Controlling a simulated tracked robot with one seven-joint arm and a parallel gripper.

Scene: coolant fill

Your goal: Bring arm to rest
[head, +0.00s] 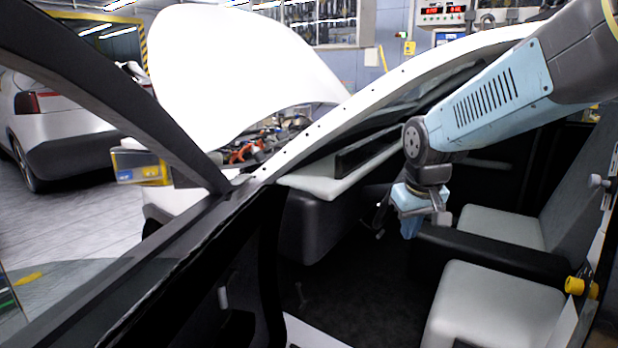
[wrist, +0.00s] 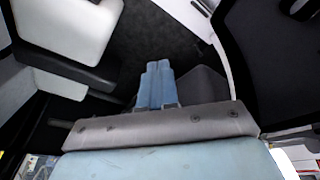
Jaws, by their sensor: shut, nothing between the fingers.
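My arm (head: 500,100) reaches from the upper right into the open cabin of a car. My gripper (head: 410,230) hangs at its end, pointing down, in front of the dashboard and above the dark footwell. In the wrist view my gripper (wrist: 157,68) has its two light-blue fingers side by side, shut with nothing between them. It appears clear of the seats and dashboard, though the exact gaps are hard to judge.
Pale seats (head: 480,300) lie below and right of my gripper. The white-topped dashboard (head: 335,180) is to its left. The white windscreen pillar (head: 340,115) crosses above. The white hood (head: 220,60) is raised over the engine bay. Another car (head: 70,130) stands at the left.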

